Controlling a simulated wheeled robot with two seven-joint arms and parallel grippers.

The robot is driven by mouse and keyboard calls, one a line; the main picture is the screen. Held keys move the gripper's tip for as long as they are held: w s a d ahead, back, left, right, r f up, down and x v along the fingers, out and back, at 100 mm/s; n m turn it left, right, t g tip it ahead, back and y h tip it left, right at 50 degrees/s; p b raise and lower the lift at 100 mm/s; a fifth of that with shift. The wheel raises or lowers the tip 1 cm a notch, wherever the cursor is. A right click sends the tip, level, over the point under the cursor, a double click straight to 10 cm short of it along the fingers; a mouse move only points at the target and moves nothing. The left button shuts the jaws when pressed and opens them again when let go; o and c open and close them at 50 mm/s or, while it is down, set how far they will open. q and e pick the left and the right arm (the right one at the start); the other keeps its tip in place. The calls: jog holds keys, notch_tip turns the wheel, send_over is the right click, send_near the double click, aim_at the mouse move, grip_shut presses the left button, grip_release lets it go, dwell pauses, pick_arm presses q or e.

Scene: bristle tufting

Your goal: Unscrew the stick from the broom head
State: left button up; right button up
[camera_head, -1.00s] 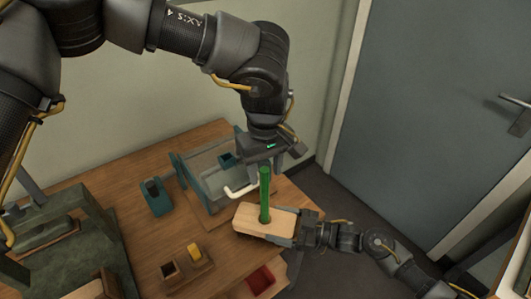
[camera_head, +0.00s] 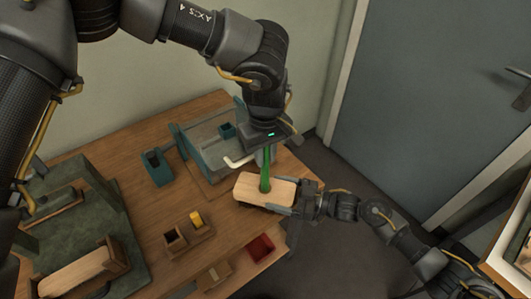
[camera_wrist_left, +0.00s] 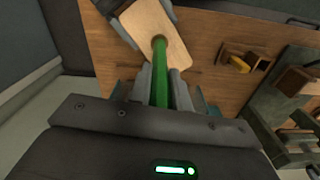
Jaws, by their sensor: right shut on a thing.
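The broom head (camera_head: 250,187) is a pale wooden block, held level just off the table's right edge. The green stick (camera_head: 265,172) stands upright in its hole. My right gripper (camera_head: 297,197) is shut on the right end of the broom head. My left gripper (camera_head: 266,150) is above the block, pointing down, with its fingers on both sides of the stick's upper part. The left wrist view shows the stick (camera_wrist_left: 160,82) between the two fingers and the broom head (camera_wrist_left: 150,28) beyond them. The stick's top is hidden by the left gripper.
The wooden table (camera_head: 140,215) carries a teal fixture (camera_head: 205,150) with a white handle close behind the broom head. A teal holder (camera_head: 156,168), small wooden boxes (camera_head: 188,236), a red tray (camera_head: 260,247) and a green-grey stand (camera_head: 75,230) also stand there. A grey door (camera_head: 440,110) is beyond.

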pick_arm(q)
grip_shut()
jog(key=n, duration=0.8)
jog(key=shift+w+d+n, duration=0.1)
jog(key=shift+n, duration=0.2)
jog(key=n, duration=0.8)
jog(key=shift+w, duration=0.1)
jog(key=n, duration=0.2)
jog(key=shift+n, duration=0.4)
jog(key=n, duration=0.5)
jog(key=shift+w+r, duration=0.1)
jog(key=n, duration=0.8)
jog(key=shift+a, duration=0.2)
jog(key=n, duration=3.2)
jog(key=shift+s+r, duration=0.15)
jog(key=shift+s, duration=0.15)
